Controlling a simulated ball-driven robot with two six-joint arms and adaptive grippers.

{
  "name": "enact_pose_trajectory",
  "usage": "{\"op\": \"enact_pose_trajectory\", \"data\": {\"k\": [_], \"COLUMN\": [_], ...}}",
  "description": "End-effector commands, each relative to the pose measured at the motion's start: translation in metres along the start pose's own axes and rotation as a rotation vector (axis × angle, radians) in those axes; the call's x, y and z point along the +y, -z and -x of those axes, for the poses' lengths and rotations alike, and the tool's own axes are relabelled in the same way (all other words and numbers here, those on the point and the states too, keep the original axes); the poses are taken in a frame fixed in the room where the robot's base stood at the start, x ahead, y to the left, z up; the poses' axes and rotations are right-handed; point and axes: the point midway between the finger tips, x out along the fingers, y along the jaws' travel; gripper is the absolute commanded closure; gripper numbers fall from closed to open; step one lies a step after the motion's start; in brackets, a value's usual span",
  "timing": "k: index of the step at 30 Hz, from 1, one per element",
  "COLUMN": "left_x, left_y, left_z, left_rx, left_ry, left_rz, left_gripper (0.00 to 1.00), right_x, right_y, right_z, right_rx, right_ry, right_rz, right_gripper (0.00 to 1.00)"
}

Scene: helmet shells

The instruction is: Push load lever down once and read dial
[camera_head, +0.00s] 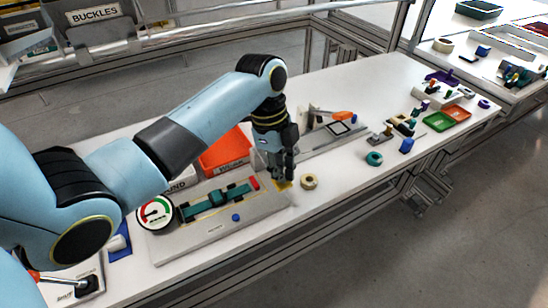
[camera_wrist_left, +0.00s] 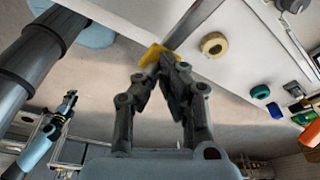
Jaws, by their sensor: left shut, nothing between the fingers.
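The dial (camera_head: 156,213) is a round white gauge with red and green sectors, at the left end of a grey base plate (camera_head: 197,240). Its needle reading is too small to tell. Green fixture parts (camera_head: 217,200) and a red block lie along the plate. A yellow piece (camera_head: 284,185), perhaps the lever's end, is at the plate's right end and in the left wrist view (camera_wrist_left: 152,55). My left gripper (camera_head: 281,178) points down, shut and empty, its tips at the yellow piece; contact is unclear. My right gripper (camera_wrist_left: 68,104) seems visible, small, in the left wrist view.
A tan tape roll (camera_head: 309,181) sits close to the right of my left gripper. An orange bin (camera_head: 222,152) stands behind the plate. A teal ring (camera_head: 374,159), a blue block (camera_head: 407,145) and small trays lie farther right. The table's front edge is near.

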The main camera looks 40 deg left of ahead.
Motion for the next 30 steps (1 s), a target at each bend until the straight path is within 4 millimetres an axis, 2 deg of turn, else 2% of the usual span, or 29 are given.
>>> {"op": "enact_pose_trajectory", "data": {"k": [24, 30], "left_x": [0.002, 0.002], "left_y": [-0.005, -0.005], "left_z": [-0.026, -0.027], "left_rx": [0.0, 0.002], "left_ry": [-0.005, -0.005], "left_rz": [0.001, 0.001], "left_gripper": [1.0, 1.0], "right_x": [-0.001, -0.001], "right_y": [-0.002, -0.002], "right_z": [-0.014, -0.014], "right_rx": [-0.001, -0.001], "right_ry": [0.0, 0.0], "right_rz": [0.0, 0.0], "right_gripper": [0.6, 0.6]}}
